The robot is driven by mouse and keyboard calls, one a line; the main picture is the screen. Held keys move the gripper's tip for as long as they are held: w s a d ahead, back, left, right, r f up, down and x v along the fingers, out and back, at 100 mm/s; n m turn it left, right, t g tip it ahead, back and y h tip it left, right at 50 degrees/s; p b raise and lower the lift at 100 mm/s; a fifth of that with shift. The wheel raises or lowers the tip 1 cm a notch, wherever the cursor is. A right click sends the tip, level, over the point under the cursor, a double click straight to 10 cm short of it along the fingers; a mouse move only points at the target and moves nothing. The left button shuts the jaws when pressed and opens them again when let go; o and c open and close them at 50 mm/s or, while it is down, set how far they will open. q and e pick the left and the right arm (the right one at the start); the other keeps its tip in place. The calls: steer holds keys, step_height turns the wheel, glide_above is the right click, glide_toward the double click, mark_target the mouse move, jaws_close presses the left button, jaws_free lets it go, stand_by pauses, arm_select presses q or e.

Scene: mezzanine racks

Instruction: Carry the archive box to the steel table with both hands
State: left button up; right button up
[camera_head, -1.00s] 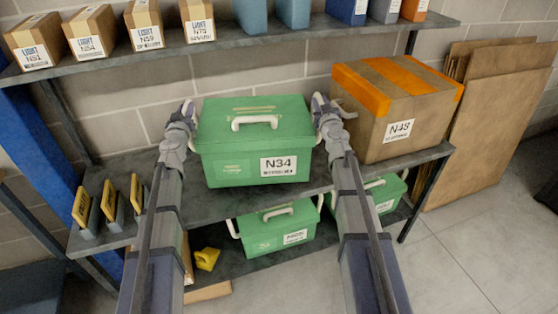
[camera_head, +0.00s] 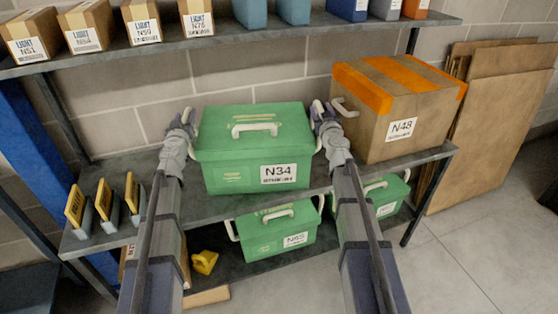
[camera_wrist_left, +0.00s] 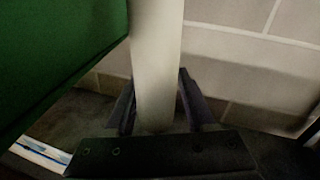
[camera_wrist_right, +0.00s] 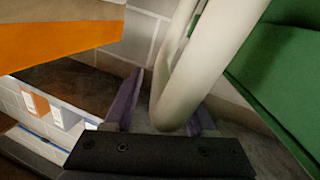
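The archive box is a green lidded box marked N34 (camera_head: 215,175), upright at the middle shelf board in the head view. Its side also shows in the left wrist view (camera_wrist_left: 50,50) and the right wrist view (camera_wrist_right: 285,85). My left gripper (camera_head: 188,118) is on its left white side handle (camera_wrist_left: 155,60), which fills the space between the fingers. My right gripper (camera_head: 324,112) is on its right side handle (camera_wrist_right: 205,65), with the handle between its fingers. I cannot tell whether the box bottom touches the board. The steel table is not in view.
A taped cardboard box N48 (camera_head: 375,135) stands close on the right of my right gripper. Yellow-grey holders (camera_head: 105,205) stand at the left. The upper shelf (camera_head: 230,36) with cartons and binders hangs behind and above. Another green box (camera_head: 262,240) sits below. Floor (camera_head: 480,250) is open at right.

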arm_select(q)
steer(key=shift+s+d, duration=0.1)
steer(key=shift+d, duration=0.05)
arm_select(e)
steer(key=shift+a, duration=0.1)
arm_select(q)
steer(key=shift+s, duration=0.25)
steer(key=s, duration=1.1)
steer(key=shift+s, duration=0.15)
arm_select(e)
steer(key=s, duration=1.2)
arm_select(q)
steer(key=shift+s, duration=0.1)
steer(key=s, duration=0.2)
steer(key=s+a, duration=0.1)
steer(key=s, duration=0.2)
steer(key=shift+s+a, duration=0.4)
